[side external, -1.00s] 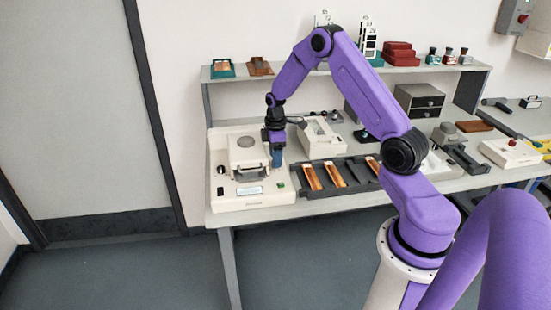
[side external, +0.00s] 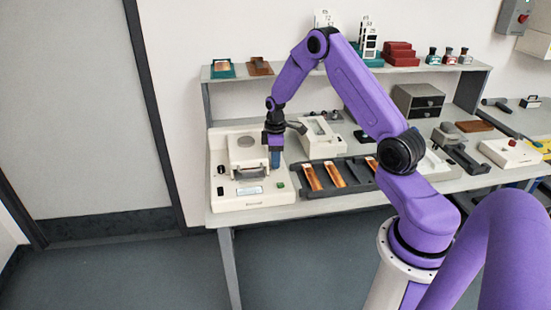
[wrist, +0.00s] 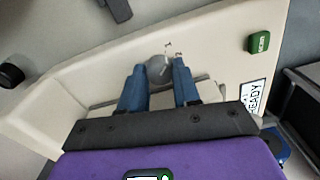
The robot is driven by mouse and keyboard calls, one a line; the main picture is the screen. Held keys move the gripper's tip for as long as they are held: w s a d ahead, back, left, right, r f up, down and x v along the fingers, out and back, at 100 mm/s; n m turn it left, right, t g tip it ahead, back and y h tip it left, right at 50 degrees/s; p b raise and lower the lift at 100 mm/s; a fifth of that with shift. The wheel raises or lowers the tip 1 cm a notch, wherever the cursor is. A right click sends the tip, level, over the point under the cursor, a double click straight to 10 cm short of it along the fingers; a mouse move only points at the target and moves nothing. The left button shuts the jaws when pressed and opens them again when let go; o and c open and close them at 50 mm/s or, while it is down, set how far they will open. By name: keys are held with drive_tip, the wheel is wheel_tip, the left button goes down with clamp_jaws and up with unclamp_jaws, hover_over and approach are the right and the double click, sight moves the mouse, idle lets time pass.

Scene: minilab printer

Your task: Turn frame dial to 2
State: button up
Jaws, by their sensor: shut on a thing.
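The frame dial (wrist: 157,68) is a small grey round knob on the cream printer (wrist: 75,80), with the marks 1 and 2 printed beside its far edge in the wrist view. My gripper (wrist: 158,75) has its two blue fingers shut on the dial, one on each side. The fingers hide part of the dial, and I cannot tell for sure which number it points to. In the side view my gripper (side external: 275,158) points down over the right part of the printer (side external: 228,205), and the dial is hidden there.
A green button (wrist: 259,42) and a READY display (wrist: 252,98) are on the printer. A black knob (wrist: 10,75) is at the left in the wrist view. A dark tray (side external: 355,180) with copper-coloured strips stands to the printer's right. A shelf (side external: 300,75) runs above the bench.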

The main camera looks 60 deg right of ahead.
drive_tip(key=shift+m, duration=1.2)
drive_tip(key=o, duration=1.1)
drive_tip(key=shift+c, duration=0.2)
wheel_tip(320, 180, up, 18)
drive_tip(key=shift+f, duration=0.25)
